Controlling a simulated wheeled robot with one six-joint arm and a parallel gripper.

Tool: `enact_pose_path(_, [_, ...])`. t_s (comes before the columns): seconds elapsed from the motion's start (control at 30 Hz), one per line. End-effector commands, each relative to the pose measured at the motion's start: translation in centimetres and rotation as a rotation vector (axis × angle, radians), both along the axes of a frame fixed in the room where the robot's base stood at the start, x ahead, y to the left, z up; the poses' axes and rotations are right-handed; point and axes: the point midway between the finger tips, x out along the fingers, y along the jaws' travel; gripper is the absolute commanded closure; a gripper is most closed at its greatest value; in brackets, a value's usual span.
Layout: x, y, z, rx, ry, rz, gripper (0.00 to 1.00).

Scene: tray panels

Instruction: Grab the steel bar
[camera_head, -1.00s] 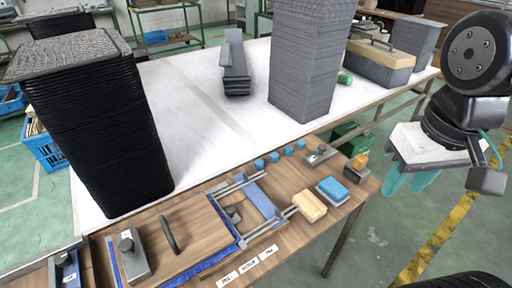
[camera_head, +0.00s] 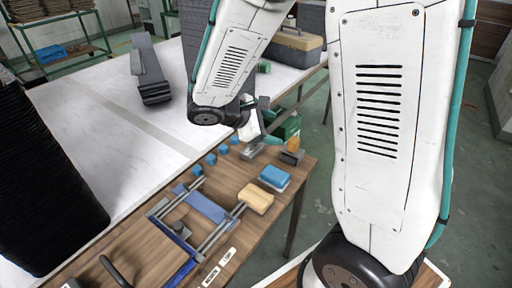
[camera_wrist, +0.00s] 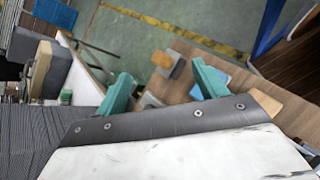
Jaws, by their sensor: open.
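A light grey metal piece, which looks like the steel bar (camera_head: 252,152), lies at the far right corner of the wooden bench in the head view. My gripper (camera_head: 259,128) is just above it, partly hidden behind my arm. In the wrist view, my gripper (camera_wrist: 160,76) has its teal fingers wide apart with nothing held between them. A grey piece, probably the same bar (camera_wrist: 151,101), shows between the fingers, partly hidden by the gripper body. I cannot tell its full length.
An orange-topped dark block (camera_head: 292,154), a blue sponge-like block (camera_head: 274,177) and a tan block (camera_head: 256,198) lie nearby. Small blue cubes (camera_head: 222,149) sit left of the bar. A rail frame (camera_head: 200,208) lies in front. A tall grey stack stands behind my arm.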

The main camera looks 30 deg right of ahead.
Motion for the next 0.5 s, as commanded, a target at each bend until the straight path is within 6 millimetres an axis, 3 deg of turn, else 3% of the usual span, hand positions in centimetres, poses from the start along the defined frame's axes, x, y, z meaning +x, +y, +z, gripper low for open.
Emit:
enact_pose_path(0.03, [1.6,0.2,-1.9,-0.047,0.061,0.079,0.29])
enact_pose_path(0.2, [6.3,1.5,-7.6,-0.182,0.222,0.347,0.29])
enact_pose_path(0.4, [9.5,3.3,-13.2,-0.277,0.354,0.581,0.29])
enact_pose_path(0.5, [10.1,3.9,-14.9,-0.299,0.388,0.641,0.29])
